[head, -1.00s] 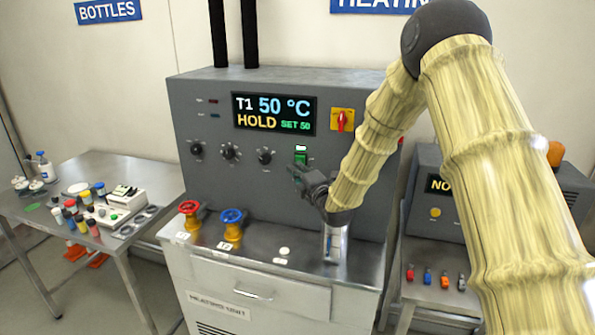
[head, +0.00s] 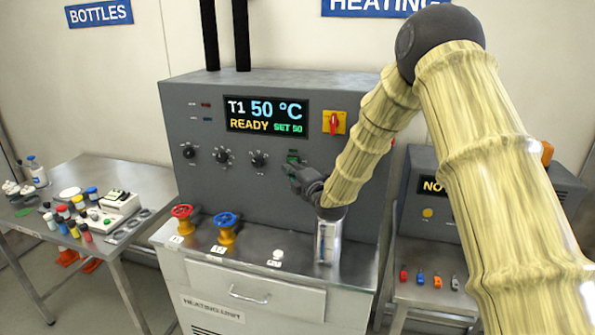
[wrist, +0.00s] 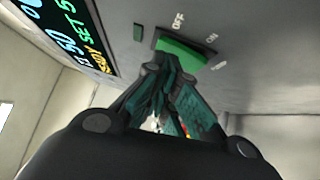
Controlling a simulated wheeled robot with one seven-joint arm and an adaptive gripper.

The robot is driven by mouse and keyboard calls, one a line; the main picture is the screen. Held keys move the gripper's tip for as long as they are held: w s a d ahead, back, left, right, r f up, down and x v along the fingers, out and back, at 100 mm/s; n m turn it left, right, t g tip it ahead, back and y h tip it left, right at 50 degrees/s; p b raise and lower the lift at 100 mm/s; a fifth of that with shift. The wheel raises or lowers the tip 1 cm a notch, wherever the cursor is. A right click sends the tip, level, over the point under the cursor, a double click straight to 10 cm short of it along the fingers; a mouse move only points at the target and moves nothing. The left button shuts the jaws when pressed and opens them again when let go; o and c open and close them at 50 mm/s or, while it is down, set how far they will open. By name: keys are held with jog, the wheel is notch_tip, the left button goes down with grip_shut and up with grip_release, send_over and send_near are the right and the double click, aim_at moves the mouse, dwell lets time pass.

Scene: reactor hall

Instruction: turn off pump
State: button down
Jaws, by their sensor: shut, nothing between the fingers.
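The pump switch (wrist: 183,50) is a green rocker on the grey panel, with OFF and ON printed beside it in the wrist view. In the head view the switch (head: 293,156) looks dark green and is partly hidden by my gripper. My gripper (head: 293,166) is shut and empty, close in front of the panel at the switch. In the wrist view the fingertips (wrist: 176,62) are at the rocker's edge; I cannot tell whether they touch it.
The heating unit's display (head: 267,115) reads T1 50 °C, READY, SET 50. Red (head: 182,211) and blue (head: 225,219) valve wheels stand on the ledge below. A table with bottles (head: 70,212) is left.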

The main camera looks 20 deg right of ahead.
jog(key=shift+f, duration=0.1)
jog(key=s+r+b, duration=0.1)
jog(key=s+b, duration=0.4)
jog(key=s, duration=0.8)
jog(key=shift+r+b, duration=0.25)
jog(key=shift+b, duration=0.15)
jog(key=shift+d, duration=0.1)
